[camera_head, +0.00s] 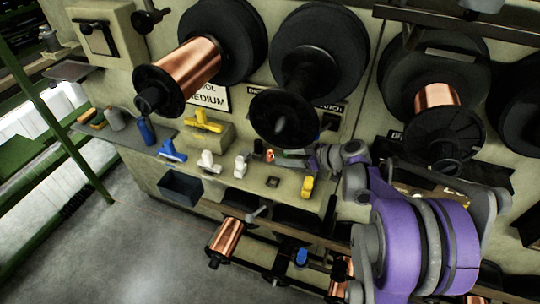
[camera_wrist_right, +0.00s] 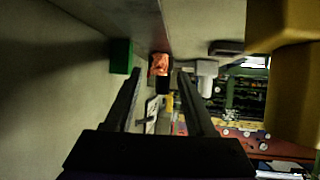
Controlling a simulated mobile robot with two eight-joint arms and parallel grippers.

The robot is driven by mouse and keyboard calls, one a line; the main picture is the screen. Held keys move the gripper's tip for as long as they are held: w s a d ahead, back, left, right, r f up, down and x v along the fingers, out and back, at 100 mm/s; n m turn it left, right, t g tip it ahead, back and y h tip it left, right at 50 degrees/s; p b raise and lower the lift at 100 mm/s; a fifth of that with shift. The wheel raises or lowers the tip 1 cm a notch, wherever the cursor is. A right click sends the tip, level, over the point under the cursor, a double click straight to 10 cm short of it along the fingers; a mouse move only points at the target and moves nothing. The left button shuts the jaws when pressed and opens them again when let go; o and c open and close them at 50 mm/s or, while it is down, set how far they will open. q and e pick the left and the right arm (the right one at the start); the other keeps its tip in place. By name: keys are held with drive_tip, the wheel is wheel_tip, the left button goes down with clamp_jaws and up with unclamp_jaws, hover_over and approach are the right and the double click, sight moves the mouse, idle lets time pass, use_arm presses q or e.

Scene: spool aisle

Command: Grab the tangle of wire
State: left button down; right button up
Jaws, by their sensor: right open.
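A small orange-red bundle (camera_wrist_right: 158,65), which looks like the tangle of wire, sits against the pale machine surface in the right wrist view. Its lower part is dark, and single strands are too small to make out. In the head view a small reddish spot (camera_head: 270,155) on the machine ledge seems to be the same thing. My right gripper (camera_wrist_right: 159,76) is open, with the bundle framed between its fingertips and seemingly just beyond them. In the head view the right gripper (camera_head: 290,157) reaches left along the ledge, small and partly dark. My left gripper is not in view.
A green block (camera_wrist_right: 121,56) and a white knob (camera_wrist_right: 207,75) flank the bundle. A yellow part (camera_wrist_right: 295,80) is close at right. White (camera_head: 208,162) and yellow (camera_head: 307,187) handles stand nearby.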

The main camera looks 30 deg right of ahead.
sight(274, 153)
drive_tip(key=x, duration=0.3)
drive_tip(key=r+x, duration=0.1)
drive_tip(key=x, duration=0.1)
drive_tip(key=shift+w+a, duration=0.25)
drive_tip(key=shift+w, duration=0.2)
clamp_jaws()
